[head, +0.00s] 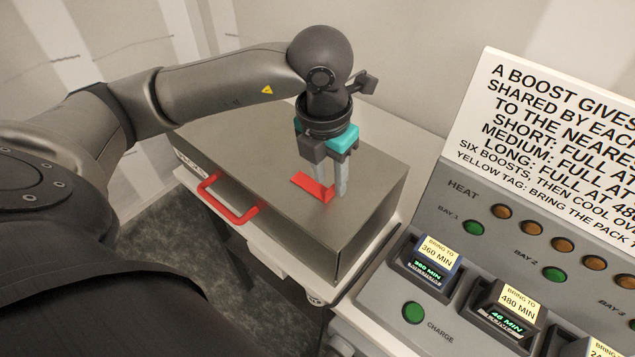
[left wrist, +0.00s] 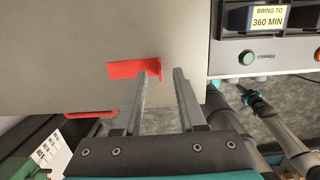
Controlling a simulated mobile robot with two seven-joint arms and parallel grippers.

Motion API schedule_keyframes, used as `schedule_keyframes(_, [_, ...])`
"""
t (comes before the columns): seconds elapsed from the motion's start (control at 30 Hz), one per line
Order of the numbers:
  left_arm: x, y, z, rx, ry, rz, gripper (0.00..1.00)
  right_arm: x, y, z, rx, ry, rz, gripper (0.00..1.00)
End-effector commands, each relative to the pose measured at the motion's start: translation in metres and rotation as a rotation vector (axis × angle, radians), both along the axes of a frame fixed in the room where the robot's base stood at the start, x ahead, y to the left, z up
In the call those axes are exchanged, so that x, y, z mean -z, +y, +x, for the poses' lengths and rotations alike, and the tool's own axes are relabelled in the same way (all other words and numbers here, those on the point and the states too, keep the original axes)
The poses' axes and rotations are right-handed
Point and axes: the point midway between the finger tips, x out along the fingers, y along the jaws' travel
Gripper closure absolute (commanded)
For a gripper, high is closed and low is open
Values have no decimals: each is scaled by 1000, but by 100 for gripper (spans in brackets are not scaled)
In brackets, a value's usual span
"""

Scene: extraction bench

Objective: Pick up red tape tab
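The red tape tab (head: 309,184) is a bent strip on top of the grey metal case (head: 245,155). In the left wrist view the tab (left wrist: 130,70) lies flat on the case, with a short raised end at its right. My left gripper (head: 332,196) points down over the tab. Its fingers (left wrist: 165,75) are apart, with the raised end between the fingertips and a gap showing on its right side. Whether the left finger touches the tab is unclear.
The case has a red handle (head: 230,205) at its front and stands on a white table (head: 270,262). To the right is a console (head: 465,200) with buttons, lit timer packs (head: 428,265) and a large text sign (head: 570,130). A pale wall stands behind.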

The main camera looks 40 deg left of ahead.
Motion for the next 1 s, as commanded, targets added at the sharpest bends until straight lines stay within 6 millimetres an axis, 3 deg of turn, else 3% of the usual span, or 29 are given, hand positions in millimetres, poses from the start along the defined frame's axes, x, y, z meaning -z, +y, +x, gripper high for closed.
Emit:
schedule_keyframes(0.17, [22,0,1,0,2,0,60,0,0,-1,0,1,0,100])
schedule_keyframes(0.43, [25,0,2,1,0,1,60,0,-1,-2,0,3,-1,100])
schedule_keyframes(0.8, [25,0,2,1,0,0,100,0,-1,-5,-1,8,-2,100])
schedule_keyframes(1.0, [25,0,2,1,0,0,100,0,-1,-5,-1,9,-2,100])
